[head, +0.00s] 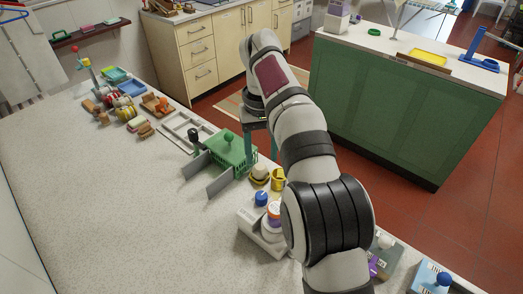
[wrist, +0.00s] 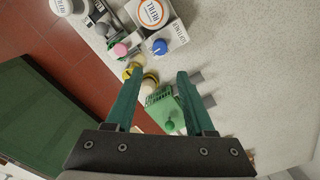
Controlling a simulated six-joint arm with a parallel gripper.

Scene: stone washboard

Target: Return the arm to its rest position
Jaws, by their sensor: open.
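My gripper (head: 262,160) hangs from my arm above the right side of the worktop, just right of a green basket (head: 232,152). In the wrist view, its two teal fingers (wrist: 158,72) stand wide apart with nothing held between them. The green basket (wrist: 165,102) shows below and between the fingers, partly hidden by the right finger. My arm reaches from the bottom right of the head view up and over to the gripper.
The speckled worktop (head: 90,190) is bare at left. Several small items line the back edge. A green counter (head: 400,110) stands across the red floor.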

